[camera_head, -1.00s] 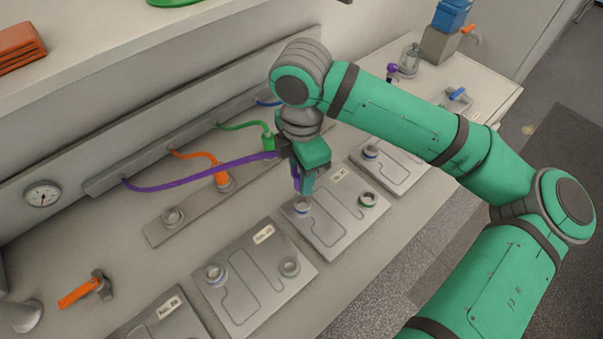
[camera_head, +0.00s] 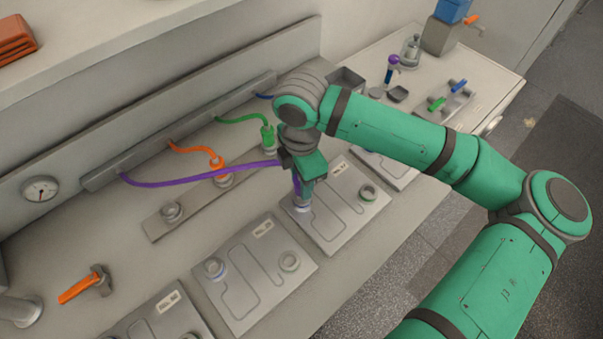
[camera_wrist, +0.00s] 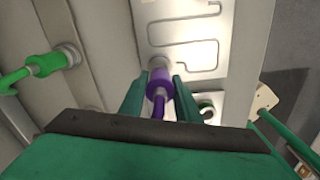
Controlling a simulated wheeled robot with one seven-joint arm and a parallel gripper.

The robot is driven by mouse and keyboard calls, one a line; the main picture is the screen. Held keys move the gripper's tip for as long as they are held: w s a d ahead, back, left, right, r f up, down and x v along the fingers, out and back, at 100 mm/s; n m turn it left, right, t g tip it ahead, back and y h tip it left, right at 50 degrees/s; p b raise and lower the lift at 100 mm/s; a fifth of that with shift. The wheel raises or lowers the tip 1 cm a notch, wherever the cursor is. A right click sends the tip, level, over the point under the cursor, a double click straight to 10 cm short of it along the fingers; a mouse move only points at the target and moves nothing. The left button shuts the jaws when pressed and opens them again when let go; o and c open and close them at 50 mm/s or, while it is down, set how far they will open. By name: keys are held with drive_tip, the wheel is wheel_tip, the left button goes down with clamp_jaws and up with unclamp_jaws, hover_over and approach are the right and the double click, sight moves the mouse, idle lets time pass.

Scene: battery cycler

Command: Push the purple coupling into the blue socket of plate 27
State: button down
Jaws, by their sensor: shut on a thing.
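My gripper (camera_head: 300,187) is shut on the purple coupling (camera_wrist: 160,82), between its two green fingers in the wrist view. The coupling (camera_head: 297,186) points down at the left socket (camera_head: 302,208) of the plate (camera_head: 338,215) under my gripper. Its lower end is at the socket mouth; I cannot tell how deep it sits. The socket shows a bluish rim and is partly hidden. The plate's other socket (camera_head: 368,192) has a green ring. The plate's label (camera_head: 339,167) is too small to read. The purple hose (camera_head: 200,176) runs left to the wall manifold.
A neighbouring plate (camera_head: 262,270) with two sockets lies to the left. Another plate (camera_head: 395,168) lies to the right, partly behind my arm. Orange (camera_head: 214,163) and green (camera_head: 267,136) hose couplings stand on a strip behind. An orange-handled tool (camera_head: 85,284) lies front left.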

drive_tip(key=shift+d+f, duration=0.1)
drive_tip(key=shift+f, duration=0.15)
idle(0.5)
drive_tip(key=shift+w+f, duration=0.1)
drive_tip(key=shift+f, duration=1.35)
idle(1.0)
drive_tip(key=c, duration=0.8)
unclamp_jaws()
drive_tip(key=shift+c, duration=0.2)
wheel_tip(320, 180, up, 11)
drive_tip(key=shift+f, duration=0.1)
